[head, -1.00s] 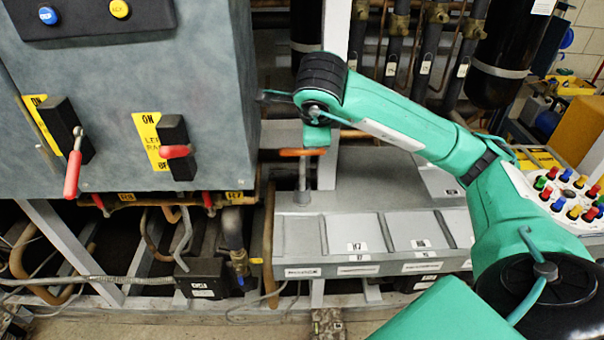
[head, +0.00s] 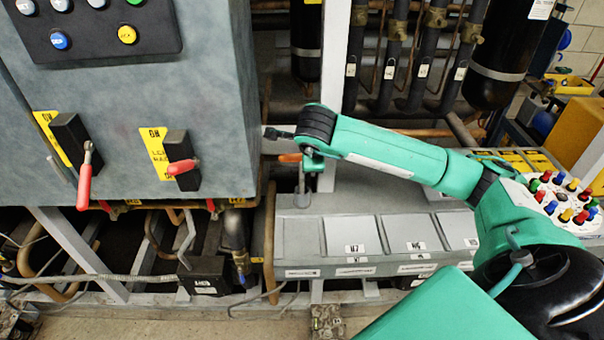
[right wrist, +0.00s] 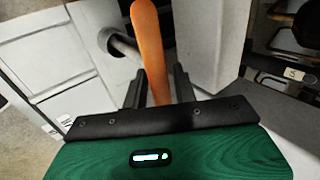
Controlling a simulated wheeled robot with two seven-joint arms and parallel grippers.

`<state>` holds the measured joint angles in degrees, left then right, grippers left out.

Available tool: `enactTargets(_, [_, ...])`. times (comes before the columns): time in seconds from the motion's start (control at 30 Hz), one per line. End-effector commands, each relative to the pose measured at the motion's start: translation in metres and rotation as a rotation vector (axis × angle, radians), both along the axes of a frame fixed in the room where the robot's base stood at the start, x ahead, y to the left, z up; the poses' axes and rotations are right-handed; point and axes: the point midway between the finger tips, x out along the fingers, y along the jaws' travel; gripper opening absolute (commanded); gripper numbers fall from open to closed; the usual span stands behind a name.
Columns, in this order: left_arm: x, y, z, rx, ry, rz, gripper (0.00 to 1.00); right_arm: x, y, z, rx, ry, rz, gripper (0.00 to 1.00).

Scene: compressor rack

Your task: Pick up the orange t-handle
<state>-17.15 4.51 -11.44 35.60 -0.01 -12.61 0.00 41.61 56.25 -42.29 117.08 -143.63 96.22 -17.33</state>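The orange t-handle (head: 290,157) stands at the back left of the grey bench, its grey stem going down to the bench top. My right gripper (head: 305,160) is at the handle and hides part of it. In the right wrist view the orange bar (right wrist: 152,50) runs between the two dark fingers of my right gripper (right wrist: 159,85). A narrow gap shows between the bar and the right finger, so the fingers look open around it. The grey stem (right wrist: 122,45) leaves the bar to the left. My left gripper is not in view.
A grey-blue cabinet (head: 120,125) with red-handled levers (head: 84,185) and coloured buttons stands close on the left. Pipes and black cylinders (head: 498,55) stand behind. The grey bench (head: 330,205) has clear panels in front of the handle.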

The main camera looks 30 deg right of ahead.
Motion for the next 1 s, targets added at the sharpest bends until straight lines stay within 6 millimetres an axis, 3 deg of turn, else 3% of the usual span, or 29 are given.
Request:
enactTargets(0.2, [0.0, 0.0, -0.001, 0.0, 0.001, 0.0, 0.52, 0.0, 0.0, -0.001, 0.001, 0.0, 0.001, 0.26])
enactTargets(0.33, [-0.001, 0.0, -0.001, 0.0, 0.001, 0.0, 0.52, 0.0, 0.0, -0.001, 0.001, 0.0, 0.001, 0.01])
enactTargets(0.77, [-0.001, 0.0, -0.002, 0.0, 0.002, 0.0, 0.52, 0.001, 0.0, 0.002, 0.001, -0.003, 0.0, 0.0])
enactTargets(1.0, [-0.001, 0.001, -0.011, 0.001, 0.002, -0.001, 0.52, 0.001, 0.0, 0.02, 0.001, -0.005, 0.001, 0.0])
